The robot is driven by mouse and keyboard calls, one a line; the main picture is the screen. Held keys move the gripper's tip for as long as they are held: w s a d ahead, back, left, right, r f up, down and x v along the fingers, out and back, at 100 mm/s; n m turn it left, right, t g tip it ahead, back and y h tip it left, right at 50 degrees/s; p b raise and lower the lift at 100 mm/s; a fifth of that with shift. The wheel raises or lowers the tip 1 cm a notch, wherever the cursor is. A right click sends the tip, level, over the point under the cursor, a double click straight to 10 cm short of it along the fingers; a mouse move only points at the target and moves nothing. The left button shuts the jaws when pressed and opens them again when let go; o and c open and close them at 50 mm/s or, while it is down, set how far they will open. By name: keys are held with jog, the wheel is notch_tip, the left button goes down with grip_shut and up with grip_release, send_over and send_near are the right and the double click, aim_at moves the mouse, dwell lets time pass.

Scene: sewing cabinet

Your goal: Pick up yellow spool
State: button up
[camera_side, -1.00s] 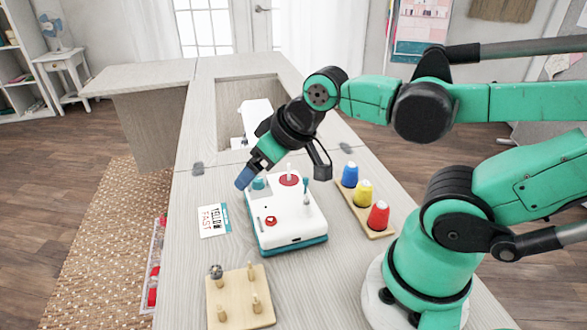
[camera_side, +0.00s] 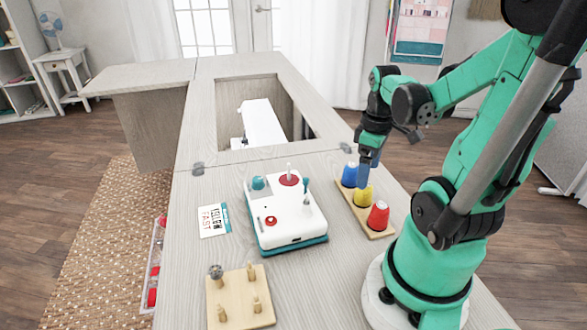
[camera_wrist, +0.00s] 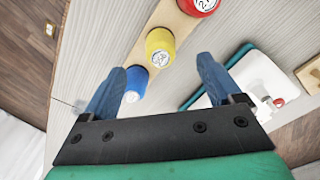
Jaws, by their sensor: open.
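The yellow spool (camera_side: 363,196) stands upright in the middle of a wooden holder (camera_side: 377,234), between the blue spool (camera_side: 349,176) and the red spool (camera_side: 377,216). My gripper (camera_side: 364,180) is over the holder, close to the yellow and blue spools, pointing down. In the wrist view the yellow spool (camera_wrist: 160,47) lies ahead of the open, empty fingers of my gripper (camera_wrist: 160,75), roughly centred between them. The blue spool (camera_wrist: 134,84) is beside the left finger there. The red spool (camera_wrist: 198,5) is cut off at the top edge.
A white and teal device (camera_side: 292,218) with knobs sits left of the holder. A card (camera_side: 213,220) lies beside it. A wooden peg board (camera_side: 240,306) is at the front. The cabinet opening (camera_side: 262,95) holds a white sewing machine (camera_side: 262,123).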

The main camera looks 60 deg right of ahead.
aim_at(364, 193)
jog(key=shift+f, duration=2.55)
grip_shut()
